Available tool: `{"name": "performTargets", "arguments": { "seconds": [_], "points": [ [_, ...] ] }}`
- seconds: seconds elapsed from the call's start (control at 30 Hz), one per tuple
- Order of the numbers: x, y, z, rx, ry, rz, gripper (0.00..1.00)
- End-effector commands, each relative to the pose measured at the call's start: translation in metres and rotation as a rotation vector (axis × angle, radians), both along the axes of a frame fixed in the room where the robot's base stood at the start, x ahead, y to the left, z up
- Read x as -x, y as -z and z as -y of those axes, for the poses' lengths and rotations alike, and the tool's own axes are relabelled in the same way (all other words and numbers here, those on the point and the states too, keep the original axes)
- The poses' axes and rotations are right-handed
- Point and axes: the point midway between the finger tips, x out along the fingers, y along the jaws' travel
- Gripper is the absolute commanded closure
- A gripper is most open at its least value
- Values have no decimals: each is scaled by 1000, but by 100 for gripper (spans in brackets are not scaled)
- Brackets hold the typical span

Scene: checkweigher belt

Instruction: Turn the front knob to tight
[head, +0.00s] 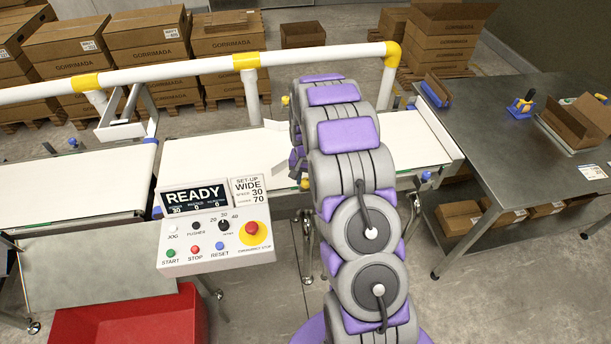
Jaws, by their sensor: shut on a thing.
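The front knob (305,184) is a small yellow knob at the near edge of the white belt (220,152), just left of my arm. My gripper (298,160) is small in the head view and partly hidden behind my arm's purple and grey links. It is down at the front knob and shut on it. The fingertips and the knob's pointer or marking are too small to read. Another yellow knob (285,100) shows at the belt's far edge.
The control panel (213,222) reads READY and stands left of my arm, with a red emergency stop. A white guard rail (190,70) crosses behind the belt. A steel table (500,130) is at right, a red bin (130,318) at lower left.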

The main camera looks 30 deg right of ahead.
Motion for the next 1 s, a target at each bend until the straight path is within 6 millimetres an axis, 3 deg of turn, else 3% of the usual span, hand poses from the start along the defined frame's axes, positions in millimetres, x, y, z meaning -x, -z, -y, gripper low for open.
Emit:
{"name": "performTargets", "arguments": {
  "seconds": [0.5,1.0],
  "points": [
    [0,0,0,0,344,-1,95],
    [-1,1,0,0,414,-1,95]
  ]
}}
